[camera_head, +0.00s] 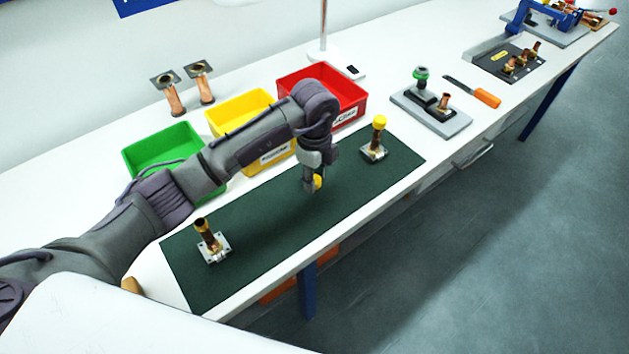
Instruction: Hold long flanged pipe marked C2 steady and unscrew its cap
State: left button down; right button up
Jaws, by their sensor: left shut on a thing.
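My left gripper (313,185) points down over the middle of the dark green mat (270,225). It is shut on a yellow cap (318,182), which the fingers partly cover. No pipe shows under this cap. A flanged pipe (208,238) stands upright on its square plate at the mat's left end, with no yellow cap on top. Another flanged pipe (376,138) stands near the mat's right end and has a yellow cap (379,122) on it. I cannot read a C2 mark on either. My right gripper is out of view.
Green (133,158), yellow (222,120) and red (290,79) bins stand behind the mat, partly behind my left arm. Two copper flanged pieces (174,100) (205,88) stand at the back. A grey fixture (450,127) and an orange-handled tool (487,98) lie to the right.

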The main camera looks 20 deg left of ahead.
pick_arm(q)
notch_tip(320, 180, down, 2)
jog(key=shift+s+f+p, duration=0.1)
jog(key=shift+f+p, duration=0.1)
jog(key=shift+p, duration=0.15)
jog(key=shift+f, duration=0.2)
jog(key=shift+f, duration=0.1)
jog(key=shift+f, duration=0.15)
jog(key=c, duration=0.8)
grip_release()
